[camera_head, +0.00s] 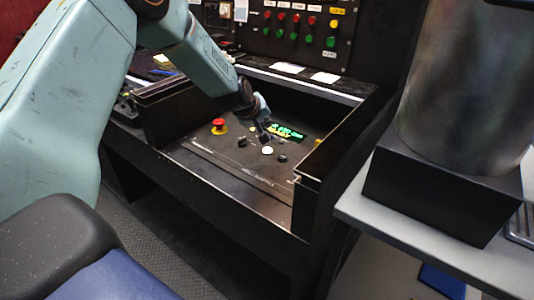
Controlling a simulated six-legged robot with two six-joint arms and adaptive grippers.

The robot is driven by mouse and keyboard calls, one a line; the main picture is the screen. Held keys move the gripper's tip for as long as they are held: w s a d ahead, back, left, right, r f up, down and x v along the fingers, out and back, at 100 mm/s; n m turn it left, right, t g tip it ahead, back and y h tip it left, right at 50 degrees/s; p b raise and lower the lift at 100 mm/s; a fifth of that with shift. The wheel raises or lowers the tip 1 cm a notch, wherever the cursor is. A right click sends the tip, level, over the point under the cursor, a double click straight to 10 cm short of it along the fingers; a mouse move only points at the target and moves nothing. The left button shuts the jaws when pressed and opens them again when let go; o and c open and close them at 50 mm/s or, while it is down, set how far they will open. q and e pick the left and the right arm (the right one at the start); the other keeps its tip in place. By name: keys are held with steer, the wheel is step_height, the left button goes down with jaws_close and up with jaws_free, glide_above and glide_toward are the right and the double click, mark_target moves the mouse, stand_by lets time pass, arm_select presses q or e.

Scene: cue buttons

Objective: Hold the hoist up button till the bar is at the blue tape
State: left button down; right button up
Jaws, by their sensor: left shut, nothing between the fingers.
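My left gripper (263,130) reaches down over the sloped dark console panel (215,160). Its fingers are shut and empty, with the tips just above a round white button (267,150). I cannot tell whether they touch it. No label reading hoist up can be made out. I cannot make out the bar or the blue tape in this view. My right gripper is out of view.
Raised console walls (318,170) flank the panel. An upright panel (300,40) with coloured buttons stands behind. A large metal cylinder (455,90) stands at right.

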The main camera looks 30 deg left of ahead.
mark_target(266, 151)
arm_select(q)
steer(key=f, duration=0.1)
steer(key=f+b, duration=0.2)
steer(key=shift+w+f, duration=0.3)
steer(key=shift+f, duration=0.05)
steer(key=f+b, duration=0.2)
steer(key=b, duration=0.1)
steer(key=shift+s+f, duration=0.1)
steer(key=shift+s, duration=0.1)
steer(key=shift+w+f+b, duration=0.15)
steer(key=shift+f+b, duration=0.15)
steer(key=shift+f, duration=0.2)
steer(key=shift+r, duration=0.15)
steer(key=shift+f+b, duration=0.45)
steer(key=shift+f, duration=0.1)
